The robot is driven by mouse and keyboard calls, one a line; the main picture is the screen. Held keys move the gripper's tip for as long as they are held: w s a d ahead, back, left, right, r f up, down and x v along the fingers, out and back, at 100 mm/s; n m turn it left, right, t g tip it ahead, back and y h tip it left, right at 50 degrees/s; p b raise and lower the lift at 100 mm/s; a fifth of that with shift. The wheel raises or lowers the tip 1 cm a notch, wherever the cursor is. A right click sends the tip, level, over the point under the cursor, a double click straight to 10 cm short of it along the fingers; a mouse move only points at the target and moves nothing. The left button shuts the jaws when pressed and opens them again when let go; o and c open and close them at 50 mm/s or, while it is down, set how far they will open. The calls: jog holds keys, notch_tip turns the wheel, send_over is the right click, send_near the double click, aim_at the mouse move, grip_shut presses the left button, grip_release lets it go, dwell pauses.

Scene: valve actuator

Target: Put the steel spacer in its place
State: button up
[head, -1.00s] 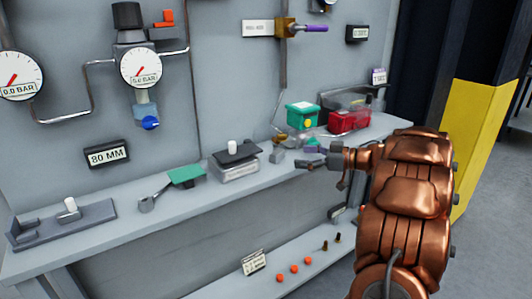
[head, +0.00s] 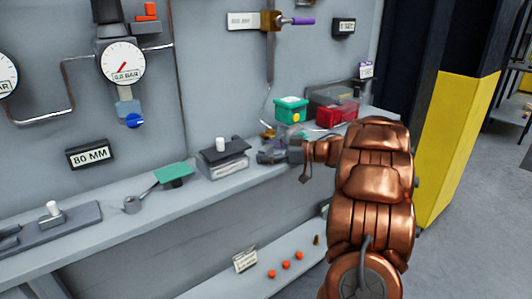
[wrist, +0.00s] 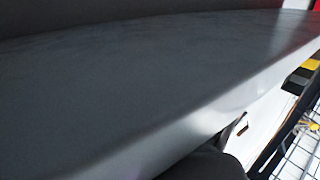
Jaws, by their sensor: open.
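I cannot pick out the steel spacer for certain. A grey fixture (head: 75,217) with a white-topped peg lies further left. My gripper (head: 264,157) is open over the back part of the shelf, just right of a block with a black top (head: 222,158). Its fingers are small and dark there, and I see nothing held between them. The wrist view shows mostly a plain grey surface (wrist: 120,90) close up, with no spacer visible.
The shelf (head: 100,200) runs along a grey wall panel with gauges and pipes. A green box (head: 291,110) and a red box (head: 336,115) stand behind my gripper. An 80 MM sign (head: 90,154) hangs above the shelf. A lower shelf holds several orange pieces (head: 286,265).

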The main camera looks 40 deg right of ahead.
aim_at(266, 148)
jog(key=shift+w, duration=0.1)
jog(key=c, duration=1.7)
jog(key=shift+a+r, duration=0.1)
jog(key=shift+r, duration=1.7)
jog(key=s+a, duration=0.4)
jog(key=s, duration=0.3)
jog(key=s+a+r, duration=0.1)
jog(key=s+a, duration=0.2)
jog(key=s, duration=0.4)
jog(key=shift+a+r, duration=0.2)
jog(key=shift+a, duration=0.15)
